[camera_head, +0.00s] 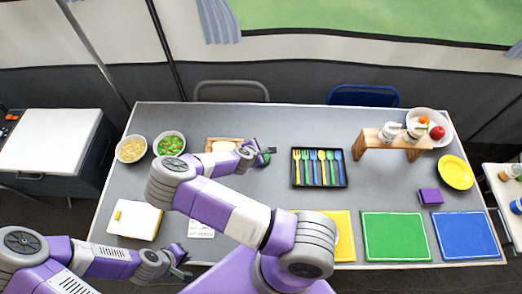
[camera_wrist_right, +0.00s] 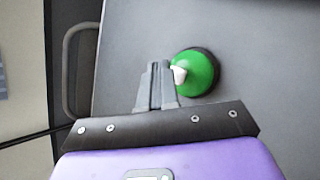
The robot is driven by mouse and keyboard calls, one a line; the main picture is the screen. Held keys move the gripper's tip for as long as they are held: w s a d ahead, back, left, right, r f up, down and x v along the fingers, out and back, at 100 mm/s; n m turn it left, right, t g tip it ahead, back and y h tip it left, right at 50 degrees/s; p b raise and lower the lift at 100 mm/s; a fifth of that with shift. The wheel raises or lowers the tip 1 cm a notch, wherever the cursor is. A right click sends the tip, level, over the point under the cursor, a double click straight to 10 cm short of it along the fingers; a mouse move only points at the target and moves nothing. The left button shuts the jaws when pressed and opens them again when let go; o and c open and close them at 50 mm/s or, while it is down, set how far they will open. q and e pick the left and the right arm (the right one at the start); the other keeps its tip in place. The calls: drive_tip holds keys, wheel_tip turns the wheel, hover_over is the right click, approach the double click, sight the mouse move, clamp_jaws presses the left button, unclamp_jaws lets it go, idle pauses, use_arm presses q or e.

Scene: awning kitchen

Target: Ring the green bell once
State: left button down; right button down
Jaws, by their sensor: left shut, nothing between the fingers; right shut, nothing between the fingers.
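The green bell (camera_wrist_right: 200,74) has a dark base and a white knob. It stands on the grey table (camera_head: 330,118). In the head view the bell (camera_head: 265,160) shows only as a small green patch, partly hidden by my right gripper (camera_head: 264,151). In the right wrist view my right gripper (camera_wrist_right: 157,68) is shut and empty, its fingers right beside the bell's white knob. I cannot tell whether they touch it. My left gripper (camera_head: 184,264) is shut and empty near the table's front edge, away from the bell.
Two bowls (camera_head: 131,149) and a wooden board (camera_head: 222,144) are left of the bell. A black cutlery tray (camera_head: 346,170) lies to its right. Farther right are a wooden stand (camera_head: 365,143), a yellow plate (camera_head: 456,172) and coloured mats (camera_head: 396,236). Chairs stand behind the table.

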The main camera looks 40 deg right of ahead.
drive_tip(key=shift+r, duration=0.1)
